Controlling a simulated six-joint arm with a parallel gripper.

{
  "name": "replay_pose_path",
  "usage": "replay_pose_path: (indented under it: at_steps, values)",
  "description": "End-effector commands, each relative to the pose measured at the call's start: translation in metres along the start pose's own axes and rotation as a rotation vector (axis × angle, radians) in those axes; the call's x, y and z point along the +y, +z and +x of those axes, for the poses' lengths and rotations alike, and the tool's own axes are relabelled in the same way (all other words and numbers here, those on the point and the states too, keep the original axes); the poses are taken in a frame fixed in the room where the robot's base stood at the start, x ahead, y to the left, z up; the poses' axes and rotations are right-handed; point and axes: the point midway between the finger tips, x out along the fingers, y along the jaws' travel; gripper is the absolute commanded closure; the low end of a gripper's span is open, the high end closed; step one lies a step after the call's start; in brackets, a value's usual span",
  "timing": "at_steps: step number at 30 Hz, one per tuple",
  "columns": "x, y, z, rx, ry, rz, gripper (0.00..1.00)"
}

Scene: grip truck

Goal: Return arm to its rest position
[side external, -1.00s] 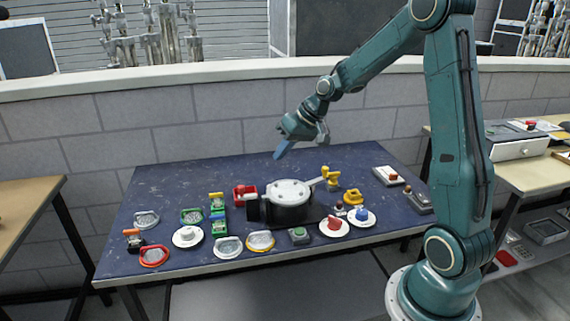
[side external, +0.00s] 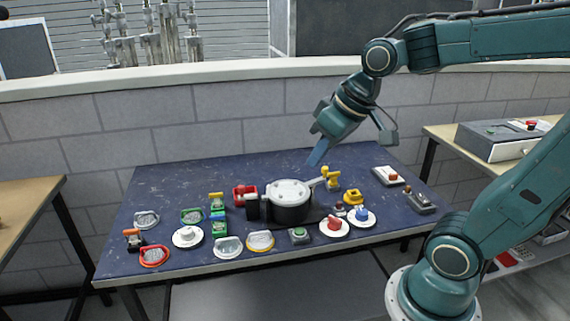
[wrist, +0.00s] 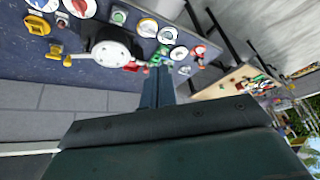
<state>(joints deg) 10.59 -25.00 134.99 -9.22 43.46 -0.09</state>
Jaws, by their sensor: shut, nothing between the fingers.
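My teal arm bends in from the right in the side view. My gripper (side external: 318,154) hangs above the back right part of the dark blue table (side external: 180,172), its blue fingers pointing down and left. The fingers are together with nothing between them. They also show in the wrist view (wrist: 158,80), pointing toward the table. A pot with a white lid (side external: 289,192) stands below the gripper, apart from it. It also shows in the wrist view (wrist: 110,50).
A wall (side external: 215,110) runs behind. A bench with a grey box (side external: 500,142) stands at right. Air above the table is free.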

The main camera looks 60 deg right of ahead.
Motion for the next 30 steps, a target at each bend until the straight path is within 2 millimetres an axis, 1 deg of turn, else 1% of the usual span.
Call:
replay_pose_path:
  at_steps: [1, 6, 9, 13, 18, 30]
  values:
    - [-0.004, 0.009, -0.007, 0.007, 0.004, -0.013, 1.00]
    - [-0.011, 0.040, -0.023, 0.015, 0.020, -0.036, 1.00]
    - [-0.013, 0.055, -0.029, 0.020, 0.026, -0.045, 1.00]
    - [-0.013, 0.070, -0.034, 0.023, 0.031, -0.051, 1.00]
    - [-0.013, 0.078, -0.036, 0.023, 0.033, -0.054, 1.00]
    - [-0.013, 0.078, -0.036, 0.023, 0.033, -0.053, 1.00]
